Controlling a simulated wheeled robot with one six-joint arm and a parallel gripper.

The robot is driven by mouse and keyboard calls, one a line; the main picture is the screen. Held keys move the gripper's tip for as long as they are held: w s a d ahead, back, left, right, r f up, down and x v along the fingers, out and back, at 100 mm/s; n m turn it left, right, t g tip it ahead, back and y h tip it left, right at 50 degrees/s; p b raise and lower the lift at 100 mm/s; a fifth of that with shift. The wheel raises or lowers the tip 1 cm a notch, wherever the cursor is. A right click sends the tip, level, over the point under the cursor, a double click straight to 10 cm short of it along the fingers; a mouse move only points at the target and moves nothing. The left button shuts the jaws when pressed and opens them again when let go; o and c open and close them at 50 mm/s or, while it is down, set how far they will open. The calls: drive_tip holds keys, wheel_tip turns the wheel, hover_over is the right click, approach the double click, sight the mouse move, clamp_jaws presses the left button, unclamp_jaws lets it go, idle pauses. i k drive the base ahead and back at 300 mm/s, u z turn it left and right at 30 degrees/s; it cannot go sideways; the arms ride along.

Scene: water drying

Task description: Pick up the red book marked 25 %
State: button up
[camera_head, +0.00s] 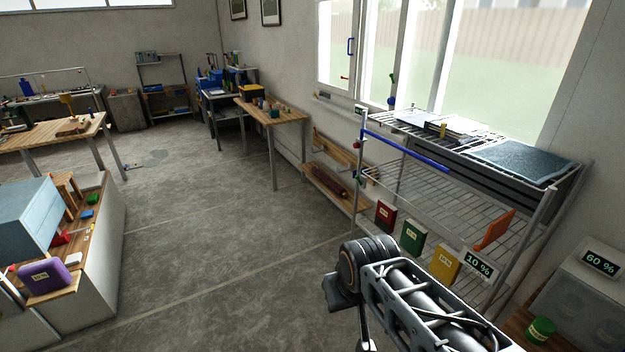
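A small red book (385,214) stands upright on the metal wire rack at the right, leftmost in a row. It has a pale label whose figures are too small to read surely. A green book (413,238) and a yellow book (445,263) stand to its right, both with pale labels. My arm crosses the lower right of the picture, in front of the rack's lower part. The end with my gripper does not show, so its state and anything in it are hidden.
The wire rack (462,213) stands under the window, with a dark sign reading 10 % (478,265) and an orange panel (495,230). A sign reading 60 % (601,263) is at far right. A wooden workbench (275,115) stands behind. The grey floor (230,230) left of the rack is clear.

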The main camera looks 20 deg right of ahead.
sight(385, 214)
drive_tip(key=u, duration=0.35)
drive_tip(key=i, duration=2.2)
drive_tip(key=z, duration=0.9)
drive_tip(key=i, duration=1.45)
drive_tip(key=z, duration=0.75)
